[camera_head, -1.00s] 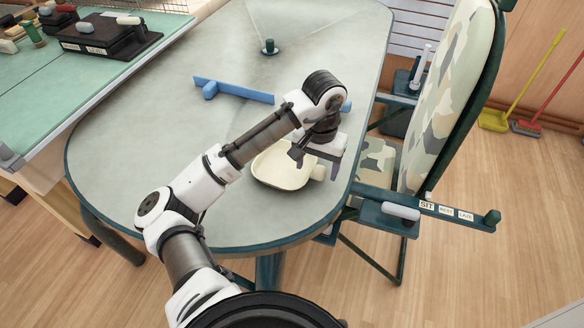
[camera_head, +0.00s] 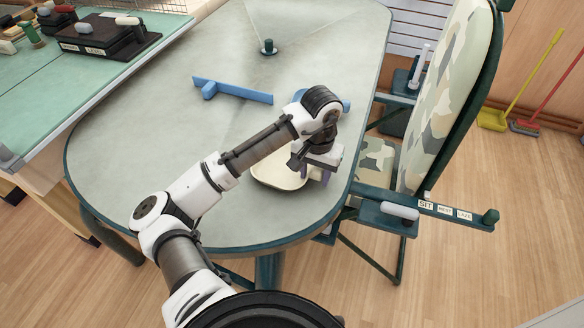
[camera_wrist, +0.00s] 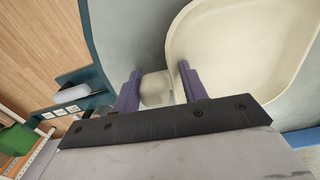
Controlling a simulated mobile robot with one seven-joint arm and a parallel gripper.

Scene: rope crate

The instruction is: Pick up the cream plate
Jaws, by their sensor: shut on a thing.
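The cream plate (camera_head: 277,174) is a shallow, rounded dish near the right front edge of the grey table (camera_head: 150,190). My arm hides its far side in the head view. In the wrist view the plate (camera_wrist: 235,55) fills the upper right, with a stubby cream tab (camera_wrist: 156,88) at its side. My gripper (camera_head: 317,175) is down at the plate's right side. Its purple fingers (camera_wrist: 158,80) stand on either side of the tab, shut on it. I cannot tell whether the plate is clear of the table.
A blue T-shaped piece (camera_head: 235,91) lies behind the plate; another blue thing is partly hidden by my arm. A small dark green stand (camera_head: 268,47) is at the back. A camouflage-covered chair (camera_head: 450,95) stands close on the right. The table's left is clear.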

